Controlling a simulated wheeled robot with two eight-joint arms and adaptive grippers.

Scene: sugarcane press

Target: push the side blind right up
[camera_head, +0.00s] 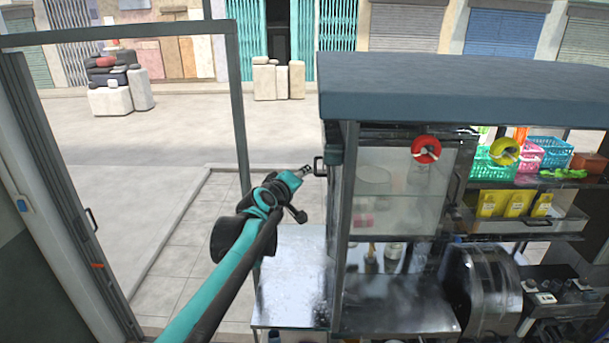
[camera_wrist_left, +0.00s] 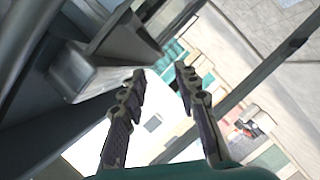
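My left gripper (camera_head: 305,171) reaches in from the lower left, beside the left side of the stall. Its tip is close to a small dark handle (camera_head: 319,166) on that side, just below the canopy. In the left wrist view the two fingers (camera_wrist_left: 160,75) are apart with nothing between them. The dark end of what looks like the side blind (camera_head: 334,146) shows edge-on under the canopy; its face is hidden from the head view. A grey bar-like part (camera_wrist_left: 105,55) lies beside the fingers in the wrist view; I cannot tell whether they touch. My right gripper is not in view.
The stall canopy (camera_head: 460,85) overhangs above the handle, with a front post (camera_head: 345,220) beside it. A steel side counter (camera_head: 290,275) is below my arm. A metal door frame (camera_head: 238,110) stands left of the gripper. Paving there is clear.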

